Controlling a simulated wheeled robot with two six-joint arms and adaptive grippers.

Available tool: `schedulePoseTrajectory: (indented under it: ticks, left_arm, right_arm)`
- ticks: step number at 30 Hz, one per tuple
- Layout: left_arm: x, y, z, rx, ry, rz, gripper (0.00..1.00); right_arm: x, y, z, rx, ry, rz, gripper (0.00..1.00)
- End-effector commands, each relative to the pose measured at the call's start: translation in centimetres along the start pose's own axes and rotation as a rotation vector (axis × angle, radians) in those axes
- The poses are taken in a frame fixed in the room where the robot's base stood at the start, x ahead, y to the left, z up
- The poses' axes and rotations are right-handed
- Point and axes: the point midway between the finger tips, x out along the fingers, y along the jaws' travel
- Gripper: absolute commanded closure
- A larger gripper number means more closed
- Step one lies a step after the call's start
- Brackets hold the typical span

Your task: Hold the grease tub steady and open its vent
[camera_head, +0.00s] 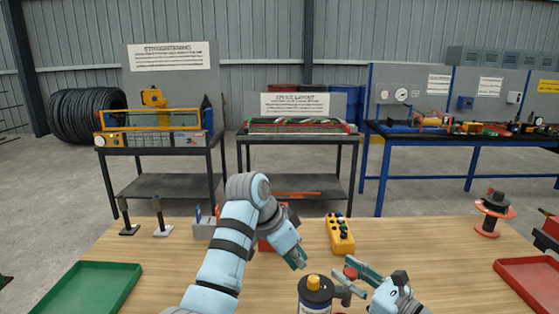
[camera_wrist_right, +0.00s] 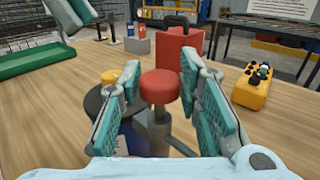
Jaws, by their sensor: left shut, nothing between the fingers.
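The grease tub (camera_head: 314,293) is a dark cylinder with a yellow cap, at the front edge of the head view. It also shows in the right wrist view, left of centre, partly behind my finger, with its yellow cap (camera_wrist_right: 109,77). A red knob (camera_wrist_right: 160,86) on a grey stem stands beside the cap; I take it as the vent. My right gripper (camera_wrist_right: 162,75) is open, with one finger on each side of the knob; contact is unclear. My left gripper (camera_head: 297,258) is shut and empty, above the table behind the tub, apart from it.
A yellow button box (camera_head: 341,238) stands behind the right gripper. A red box (camera_wrist_right: 178,58), partly hidden by my left arm in the head view, stands behind the tub. A green tray (camera_head: 88,288) lies left, a red tray (camera_head: 530,284) right.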

Motion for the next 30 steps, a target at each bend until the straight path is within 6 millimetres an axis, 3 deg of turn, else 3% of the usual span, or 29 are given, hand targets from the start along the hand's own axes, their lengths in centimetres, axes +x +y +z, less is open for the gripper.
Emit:
schedulePoseTrajectory:
  ticks: [2,13,17,24,30]
  left_arm:
    - [0.0,0.0,0.0,0.000,0.000,0.000,1.00]
    - [0.0,0.0,0.0,0.000,0.000,0.000,1.00]
    - [0.0,0.0,0.0,0.000,0.000,0.000,1.00]
    - [0.0,0.0,0.0,0.000,0.000,0.000,1.00]
    - [0.0,0.0,0.0,0.000,0.000,0.000,1.00]
  right_arm:
    - [0.0,0.0,0.0,0.000,0.000,0.000,0.51]
    - [-0.7,-0.1,0.0,-0.001,0.000,-0.001,0.51]
    - [-3.4,0.0,-0.1,-0.003,0.005,0.001,0.51]
    - [-9.9,0.0,-0.2,-0.003,0.007,0.001,0.51]
    - [-12.0,0.0,0.0,0.000,0.001,0.001,0.51]
